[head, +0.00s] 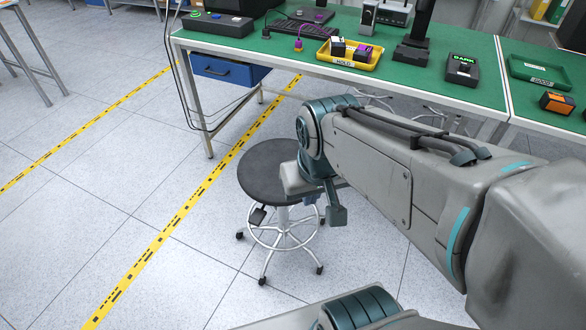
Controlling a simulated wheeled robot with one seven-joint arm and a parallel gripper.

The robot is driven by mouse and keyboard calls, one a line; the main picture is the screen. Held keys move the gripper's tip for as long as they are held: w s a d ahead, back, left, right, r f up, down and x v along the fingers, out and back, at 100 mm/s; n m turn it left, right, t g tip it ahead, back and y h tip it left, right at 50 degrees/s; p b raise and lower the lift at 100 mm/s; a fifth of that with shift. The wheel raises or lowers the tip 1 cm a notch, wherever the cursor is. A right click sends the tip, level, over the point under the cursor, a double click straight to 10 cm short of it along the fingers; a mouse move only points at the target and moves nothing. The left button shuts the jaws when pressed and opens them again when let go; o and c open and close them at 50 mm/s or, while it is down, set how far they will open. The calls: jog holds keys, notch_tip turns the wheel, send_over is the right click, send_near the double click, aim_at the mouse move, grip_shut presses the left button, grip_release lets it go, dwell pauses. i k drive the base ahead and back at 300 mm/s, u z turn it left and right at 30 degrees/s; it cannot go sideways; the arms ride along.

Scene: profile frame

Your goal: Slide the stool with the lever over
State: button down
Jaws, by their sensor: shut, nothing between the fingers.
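The stool (262,160) has a round dark grey seat, a pale column, a chrome foot ring (254,236) and a base on dark casters. It stands upright on the floor in front of the green-topped bench. A small black paddle-like lever (258,215) shows under the left side of the seat. My arm comes in from the right and covers the right part of the seat. The end of my arm, with my gripper (337,214), is at the stool's right side, pointing down, and partly hidden. It looks shut and empty. I cannot tell whether it touches the stool.
The green bench (455,92) stands behind, with a yellow tray (348,62), a black device (462,70) and a blue drawer (228,70) under it. Yellow tape lines (150,250) run along the floor. The floor left and in front of the stool is clear.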

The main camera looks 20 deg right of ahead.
aim_at(283, 227)
jog(key=z, duration=0.05)
jog(key=k, duration=1.35)
jog(key=z, duration=0.45)
jog(key=i, duration=0.4)
jog(key=z, duration=0.85)
jog(key=i, duration=1.3)
jog(key=u, duration=0.9)
jog(key=i, duration=0.3)
jog(key=u, duration=0.45)
